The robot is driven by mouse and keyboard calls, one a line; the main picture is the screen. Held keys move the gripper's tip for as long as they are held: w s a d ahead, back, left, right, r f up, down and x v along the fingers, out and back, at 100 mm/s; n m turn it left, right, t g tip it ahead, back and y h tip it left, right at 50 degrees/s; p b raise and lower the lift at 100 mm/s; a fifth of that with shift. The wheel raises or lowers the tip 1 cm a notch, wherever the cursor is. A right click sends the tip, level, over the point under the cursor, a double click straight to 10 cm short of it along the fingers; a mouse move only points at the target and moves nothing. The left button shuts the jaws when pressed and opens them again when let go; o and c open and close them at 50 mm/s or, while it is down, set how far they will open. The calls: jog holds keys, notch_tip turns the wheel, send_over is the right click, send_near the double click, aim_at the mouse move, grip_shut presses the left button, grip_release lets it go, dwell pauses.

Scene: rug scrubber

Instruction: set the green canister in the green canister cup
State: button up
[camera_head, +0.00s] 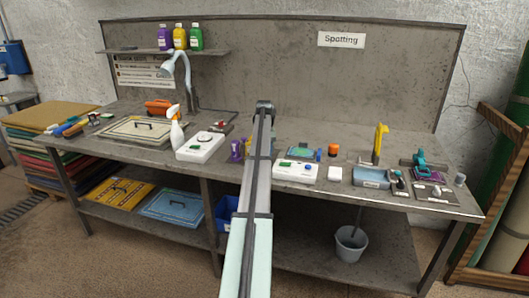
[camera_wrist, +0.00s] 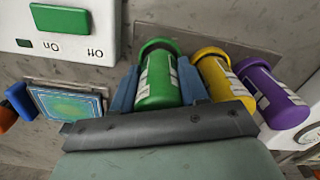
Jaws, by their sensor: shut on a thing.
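The green canister (camera_wrist: 158,82) is upright between the two blue fingers of my gripper (camera_wrist: 157,88) in the wrist view, and the fingers are shut on it. A green ring (camera_wrist: 160,44), apparently the green canister cup, shows at its far end. I cannot tell whether the canister is inside it or just above it. In the head view my arm hides the green canister, its cup and my fingers.
A yellow canister (camera_wrist: 224,80) and a purple canister (camera_wrist: 268,92) stand close on the right in the wrist view. A white switch box (camera_wrist: 70,30) is at upper left. A framed green-blue pad (camera_wrist: 70,104) lies left of the gripper.

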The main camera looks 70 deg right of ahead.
jog(key=shift+f, duration=0.55)
dwell(0.4)
jog(key=o, duration=1.2)
jog(key=shift+c, duration=0.2)
notch_tip(320, 180, up, 14)
jog(key=shift+f, duration=0.15)
